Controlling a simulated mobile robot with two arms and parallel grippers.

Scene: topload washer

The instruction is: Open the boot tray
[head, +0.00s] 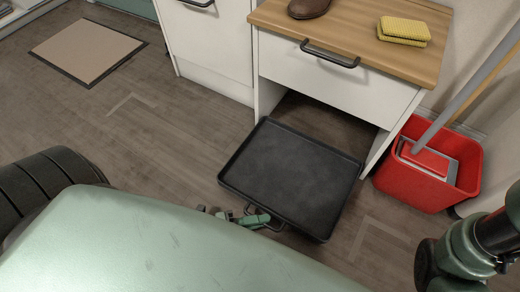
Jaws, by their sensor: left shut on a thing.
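The boot tray (290,172) is a dark, shallow, rimmed tray. It lies low at the floor, sticking far out from the open space under the white cabinet. A thin dark handle (280,229) is on its near edge. My left gripper (254,219) is shut on this handle at its left part, partly hidden behind my green body. The tray's bare surface looks empty. My right arm shows at the lower right, but its gripper is outside the view.
The cabinet (335,92) has a closed drawer with a dark handle and a wooden top bearing a brown shoe (309,9) and yellow sponges (403,31). A red mop bucket (419,188) stands right of it. A beige mat (88,51) lies at left. Floor left of the tray is clear.

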